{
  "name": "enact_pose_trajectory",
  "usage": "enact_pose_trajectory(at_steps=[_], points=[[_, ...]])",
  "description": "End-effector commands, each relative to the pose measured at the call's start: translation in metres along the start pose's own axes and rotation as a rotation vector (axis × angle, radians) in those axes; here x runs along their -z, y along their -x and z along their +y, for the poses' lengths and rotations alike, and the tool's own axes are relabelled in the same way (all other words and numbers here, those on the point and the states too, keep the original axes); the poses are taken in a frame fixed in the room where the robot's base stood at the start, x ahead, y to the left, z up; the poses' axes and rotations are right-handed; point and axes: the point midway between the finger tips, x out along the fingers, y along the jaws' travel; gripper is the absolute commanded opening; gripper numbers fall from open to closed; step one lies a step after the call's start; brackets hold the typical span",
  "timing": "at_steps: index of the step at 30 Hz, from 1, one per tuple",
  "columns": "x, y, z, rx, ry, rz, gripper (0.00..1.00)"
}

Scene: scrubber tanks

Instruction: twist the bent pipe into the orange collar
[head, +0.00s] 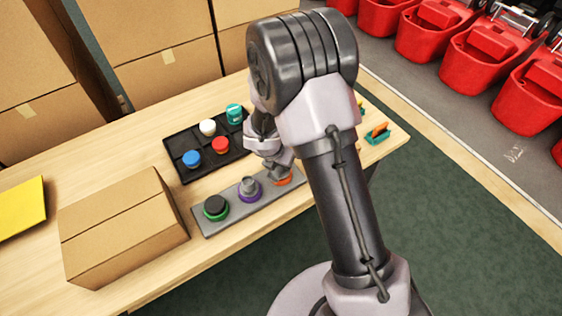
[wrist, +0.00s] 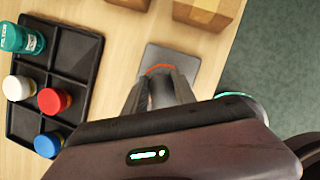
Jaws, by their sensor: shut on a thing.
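The orange collar (head: 284,179) sits at the right end of a grey plate (head: 229,210). It also shows in the wrist view as an orange arc (wrist: 159,69) just past my fingertips. My gripper (head: 277,168) is over that collar, pointing down. In the wrist view my gripper (wrist: 160,88) is shut on a grey piece, the bent pipe (wrist: 161,96), of which only a small part shows between the fingers. The pipe's lower end is hidden, so I cannot tell whether it is inside the collar or only above it.
On the plate are a purple collar (head: 248,194) with a grey fitting and a green collar (head: 215,211) with a black cap. A black tray (head: 176,149) holds white, red, blue and teal pieces. A cardboard box (head: 124,229) stands at the left.

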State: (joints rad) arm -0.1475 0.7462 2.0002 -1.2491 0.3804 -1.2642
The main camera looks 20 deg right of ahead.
Motion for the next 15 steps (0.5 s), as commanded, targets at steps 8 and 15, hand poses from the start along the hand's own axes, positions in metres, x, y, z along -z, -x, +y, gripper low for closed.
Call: enact_pose_trajectory(at_steps=[8,15], points=[[0.0008,-0.0021,0.0001,0.0,0.0,0.0,0.0],[0.0004,-0.0018,0.0002,-0.001,0.0,-0.001,0.5]])
